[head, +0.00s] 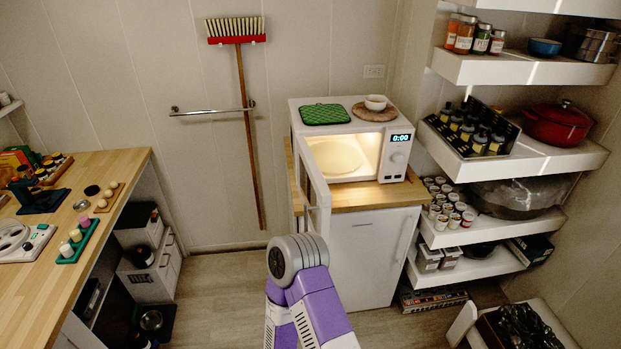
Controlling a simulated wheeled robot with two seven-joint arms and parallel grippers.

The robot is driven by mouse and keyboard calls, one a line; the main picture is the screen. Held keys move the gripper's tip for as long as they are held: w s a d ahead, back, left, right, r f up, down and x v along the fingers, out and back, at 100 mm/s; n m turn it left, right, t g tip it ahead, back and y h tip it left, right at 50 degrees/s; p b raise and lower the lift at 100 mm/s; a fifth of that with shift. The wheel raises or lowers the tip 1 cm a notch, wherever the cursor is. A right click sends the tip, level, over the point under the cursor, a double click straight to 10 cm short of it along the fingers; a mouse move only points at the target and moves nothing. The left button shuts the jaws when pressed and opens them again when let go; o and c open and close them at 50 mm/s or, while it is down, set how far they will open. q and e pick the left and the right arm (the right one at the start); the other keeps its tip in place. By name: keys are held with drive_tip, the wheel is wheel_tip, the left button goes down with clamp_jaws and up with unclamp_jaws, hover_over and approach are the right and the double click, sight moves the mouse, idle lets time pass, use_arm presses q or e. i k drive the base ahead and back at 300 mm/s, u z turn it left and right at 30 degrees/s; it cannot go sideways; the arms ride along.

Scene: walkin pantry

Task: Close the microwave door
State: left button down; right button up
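The white microwave (395,157) stands on a wooden-topped white cabinet against the back wall. Its door (316,190) is wide open, hinged at the left and sticking out toward me, seen nearly edge-on. The lit cavity with a round plate (335,156) shows, and the display reads 0:00. A purple and grey link of my arm rises from the bottom centre, in front of the cabinet and just below the door's lower end. I cannot tell whether it touches the door. Neither of my grippers is in view.
A green cloth (325,114) and a bowl (376,102) on a round mat lie on top of the microwave. A wooden counter (112,168) is at the left, loaded shelves (520,70) at the right. A broom (247,120) hangs at the back. Floor (215,290) is clear left of centre.

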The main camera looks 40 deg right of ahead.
sight(316, 195)
drive_tip(key=z, duration=0.8)
drive_tip(key=i, duration=0.8)
drive_tip(key=z, duration=0.85)
drive_tip(key=k, duration=1.2)
drive_tip(key=u, duration=0.75)
drive_tip(key=i, duration=0.95)
drive_tip(key=z, duration=0.3)
